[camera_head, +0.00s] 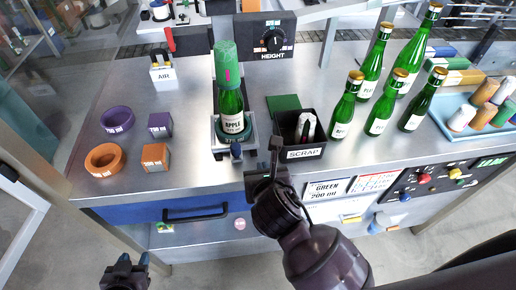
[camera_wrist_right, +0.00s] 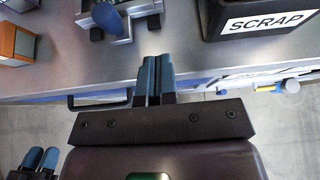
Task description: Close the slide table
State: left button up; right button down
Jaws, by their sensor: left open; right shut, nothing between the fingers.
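The slide table (camera_head: 221,148) is a small metal carriage on the bench, with a blue knob (camera_head: 236,150) at its front. A green bottle labelled APPLE (camera_head: 231,118) stands upright on it, its top under a green cylinder (camera_head: 226,62). In the right wrist view the knob (camera_wrist_right: 107,18) is at the top, left of my fingers. My right gripper (camera_head: 262,168) is shut and empty at the bench's front edge, right of the knob and apart from it; its fingers also show in the wrist view (camera_wrist_right: 153,78). My left gripper (camera_head: 128,262) is open and empty, low in front of the bench.
A black SCRAP box (camera_head: 303,154) stands close to the right of the slide table. Several green bottles (camera_head: 378,125) stand further right. Purple and orange rings (camera_head: 104,160) and blocks (camera_head: 155,157) lie left. A blue drawer (camera_head: 180,212) is below the bench top.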

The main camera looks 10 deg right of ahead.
aim_at(252, 116)
jog(key=x, duration=0.2)
jog(key=r+x, duration=0.1)
jog(key=x, duration=0.4)
jog(key=shift+w, duration=1.15)
jog(key=w, duration=1.2)
jog(key=shift+w, duration=0.2)
